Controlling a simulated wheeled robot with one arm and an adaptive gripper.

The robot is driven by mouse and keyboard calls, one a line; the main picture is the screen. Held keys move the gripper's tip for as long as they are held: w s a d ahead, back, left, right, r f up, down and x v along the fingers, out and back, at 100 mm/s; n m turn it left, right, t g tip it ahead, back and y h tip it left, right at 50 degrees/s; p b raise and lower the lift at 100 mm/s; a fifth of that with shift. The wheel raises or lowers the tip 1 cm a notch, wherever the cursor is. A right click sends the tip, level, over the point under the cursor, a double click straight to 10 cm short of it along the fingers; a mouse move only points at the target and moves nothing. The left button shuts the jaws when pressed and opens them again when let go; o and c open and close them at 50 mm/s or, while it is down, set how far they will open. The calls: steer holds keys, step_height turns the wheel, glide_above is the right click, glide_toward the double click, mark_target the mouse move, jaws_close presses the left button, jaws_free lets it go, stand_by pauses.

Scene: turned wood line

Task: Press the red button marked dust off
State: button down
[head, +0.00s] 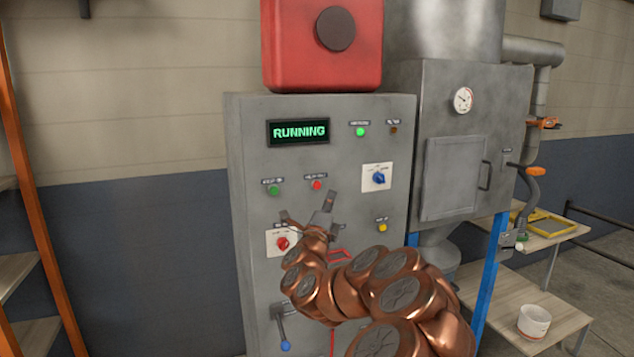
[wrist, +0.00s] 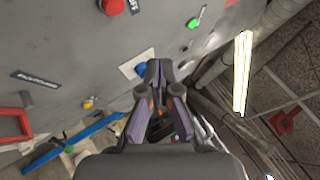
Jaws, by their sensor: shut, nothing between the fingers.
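The red button (head: 316,185) is on the grey control panel (head: 250,130), under a small label too small to read surely. It also shows at the top edge of the wrist view (wrist: 112,6), partly cut off. My gripper (head: 331,196) is shut and empty, in front of the panel just below and right of the red button. In the wrist view my gripper's fingertips (wrist: 159,66) overlap the blue switch (wrist: 140,70), apart from the red button. Contact with the panel cannot be told.
A green button (head: 273,190) is left of the red one. The display (head: 298,132) reads RUNNING beside a lit green lamp (head: 360,131). A blue rotary switch (head: 378,178), yellow button (head: 382,227), red rotary switch (head: 282,243) and blue-handled lever (head: 283,335) are also on the panel.

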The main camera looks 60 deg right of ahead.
mark_target(317, 185)
steer(key=shift+w+d+p, duration=0.35)
steer(key=shift+w+d, duration=0.25)
steer(key=shift+w, duration=0.3)
steer(key=shift+w+d+p, duration=0.4)
steer(key=shift+w+d, duration=0.2)
steer(key=shift+w, duration=0.35)
steer(key=shift+w+d+p, duration=0.35)
steer(key=shift+w+d, duration=0.25)
steer(key=shift+w, duration=0.3)
steer(key=shift+w+d+f+b, duration=0.15)
steer(key=shift+w+b, duration=0.1)
steer(key=shift+b, duration=0.35)
steer(key=shift+d, duration=0.1)
steer(key=shift+w+d+b, duration=0.2)
steer(key=shift+w+b, duration=0.15)
steer(key=shift+b, duration=0.1)
steer(key=shift+s+a+b, duration=0.1)
steer(key=shift+s+b, duration=0.05)
steer(key=shift+b, duration=0.25)
steer(key=shift+s+a, duration=0.1)
steer(key=shift+s, duration=0.05)
steer(key=shift+s+a+b, duration=0.25)
steer(key=shift+s+b, duration=0.1)
steer(key=shift+b, duration=0.3)
